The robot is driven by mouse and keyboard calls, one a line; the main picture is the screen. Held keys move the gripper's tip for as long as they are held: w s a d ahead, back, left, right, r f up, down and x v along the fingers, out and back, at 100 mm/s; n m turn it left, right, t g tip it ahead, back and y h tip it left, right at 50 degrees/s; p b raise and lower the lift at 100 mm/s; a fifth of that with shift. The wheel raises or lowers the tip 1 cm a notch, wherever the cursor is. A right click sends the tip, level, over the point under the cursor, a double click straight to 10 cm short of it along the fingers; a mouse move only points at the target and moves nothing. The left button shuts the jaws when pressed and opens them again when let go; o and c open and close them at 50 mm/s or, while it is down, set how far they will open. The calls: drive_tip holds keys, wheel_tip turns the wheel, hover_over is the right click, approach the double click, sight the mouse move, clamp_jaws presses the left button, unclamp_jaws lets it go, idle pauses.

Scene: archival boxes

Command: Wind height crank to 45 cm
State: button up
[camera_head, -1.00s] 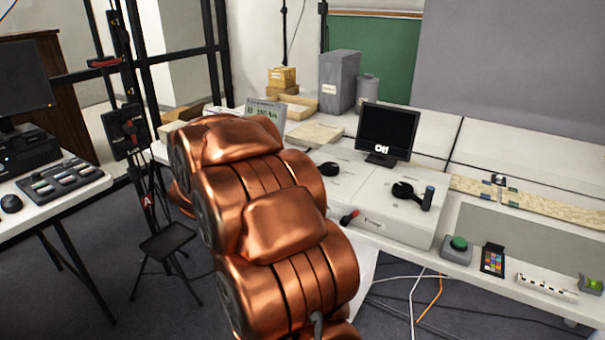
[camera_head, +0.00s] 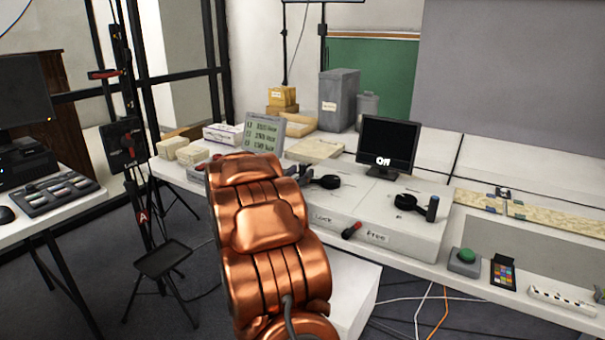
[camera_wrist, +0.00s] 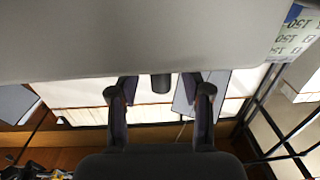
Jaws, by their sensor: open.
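A white crank box (camera_head: 375,215) on the bench carries two black cranks. The right crank (camera_head: 408,201) has an upright grip at its right end. The left crank (camera_head: 323,181) points left, with its grip close to my copper arm. I cannot read which one is the height crank. In the wrist view, my gripper (camera_wrist: 160,92) is open, with one finger on each side of a short dark cylinder (camera_wrist: 161,83), which looks like a crank grip. Contact cannot be told. The monitor (camera_head: 388,142) reads "Off".
A red-tipped lever (camera_head: 351,230) sits on the box front between "Lock" and "Free" labels. A sign with lines of text (camera_head: 262,133) stands behind the left crank. A green button (camera_head: 465,256) is on the bench at right. A black stand (camera_head: 128,140) rises at left.

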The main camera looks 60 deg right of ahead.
drive_tip(key=shift+w+d, duration=0.1)
drive_tip(key=shift+d, duration=0.7)
clamp_jaws()
